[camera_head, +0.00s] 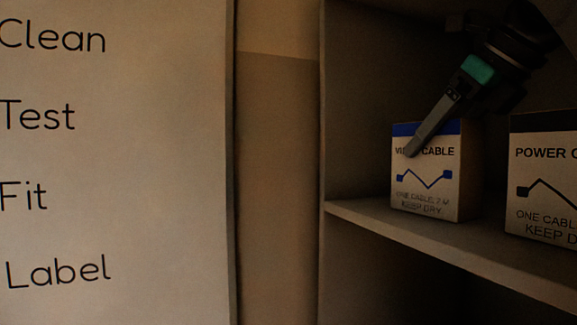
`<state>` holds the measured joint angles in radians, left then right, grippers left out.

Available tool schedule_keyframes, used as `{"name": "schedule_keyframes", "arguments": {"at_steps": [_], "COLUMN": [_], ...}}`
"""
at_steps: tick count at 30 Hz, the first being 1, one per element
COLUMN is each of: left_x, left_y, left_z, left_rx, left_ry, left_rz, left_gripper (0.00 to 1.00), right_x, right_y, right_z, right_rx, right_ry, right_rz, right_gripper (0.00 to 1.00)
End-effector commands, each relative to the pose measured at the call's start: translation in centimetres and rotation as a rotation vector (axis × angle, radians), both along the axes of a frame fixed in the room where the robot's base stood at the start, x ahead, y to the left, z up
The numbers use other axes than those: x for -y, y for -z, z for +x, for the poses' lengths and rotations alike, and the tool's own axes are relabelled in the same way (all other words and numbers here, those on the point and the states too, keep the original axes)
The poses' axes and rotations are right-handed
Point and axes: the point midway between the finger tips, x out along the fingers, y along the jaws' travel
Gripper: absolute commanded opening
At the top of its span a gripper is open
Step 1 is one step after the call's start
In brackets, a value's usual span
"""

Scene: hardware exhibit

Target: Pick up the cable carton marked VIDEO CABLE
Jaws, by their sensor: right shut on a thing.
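The VIDEO CABLE carton (425,191) is a pale box with a blue top band and a blue zigzag line on its front. It stands upright at the left part of the shelf. My right gripper (414,151) comes down from the upper right and is shut on the carton. One finger lies across the front face and covers part of the word VIDEO. The other finger is hidden behind the carton. I cannot tell whether the carton's base is touching the shelf. My left gripper is not in view.
A POWER carton (545,190) with a black band stands close to the right, cut off by the picture's edge. The shelf board (370,220) has a side wall (345,110) at left. A white board (150,150) reading Clean, Test, Fit, Label fills the left.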

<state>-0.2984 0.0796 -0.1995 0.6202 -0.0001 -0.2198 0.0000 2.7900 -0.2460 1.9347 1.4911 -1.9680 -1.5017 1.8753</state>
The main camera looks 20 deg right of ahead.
Motion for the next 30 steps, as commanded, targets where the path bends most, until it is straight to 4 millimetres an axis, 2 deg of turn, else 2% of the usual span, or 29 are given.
{"name": "schedule_keyframes", "arguments": {"at_steps": [1, 11, 20, 30], "left_x": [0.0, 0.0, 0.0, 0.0], "left_y": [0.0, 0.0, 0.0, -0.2], "left_z": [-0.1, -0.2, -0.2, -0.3], "left_rx": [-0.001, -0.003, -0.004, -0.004], "left_ry": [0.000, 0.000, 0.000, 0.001], "left_rz": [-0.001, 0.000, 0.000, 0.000], "left_gripper": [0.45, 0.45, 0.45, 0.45], "right_x": [0.0, 0.0, 0.0, 0.2], "right_y": [0.0, 0.0, -0.2, -2.1], "right_z": [0.0, 0.0, 0.0, -0.7], "right_rx": [0.000, 0.000, 0.002, 0.002], "right_ry": [0.000, -0.001, 0.001, 0.007], "right_rz": [0.000, -0.001, -0.002, -0.003], "right_gripper": [0.41, 0.05, 0.05, 0.05]}}
